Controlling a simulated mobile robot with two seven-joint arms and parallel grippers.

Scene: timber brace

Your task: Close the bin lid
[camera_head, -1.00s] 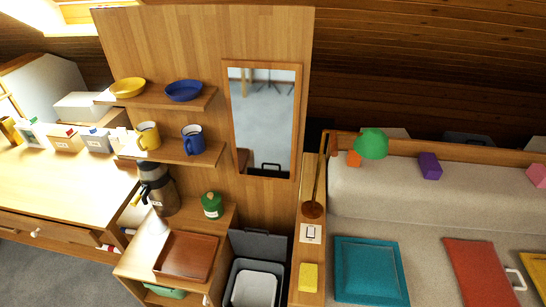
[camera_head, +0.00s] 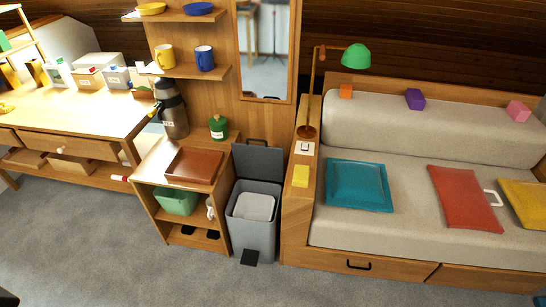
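The grey bin (camera_head: 265,238) stands on the floor between the small shelf unit and the sofa. Its dark grey lid (camera_head: 258,166) is open and stands upright at the back of the bin. A pale grey inner bucket (camera_head: 254,207) shows in the bin's mouth. A black pedal (camera_head: 250,257) sticks out at the bin's foot. Neither gripper can be made out; only small dark shapes show at the bottom corners.
The shelf unit (camera_head: 172,203) with a brown tray (camera_head: 193,166) stands close left of the bin. The sofa's wooden side (camera_head: 296,225), with a yellow block (camera_head: 301,176) on top, stands close right. The grey carpet (camera_head: 130,260) in front is clear.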

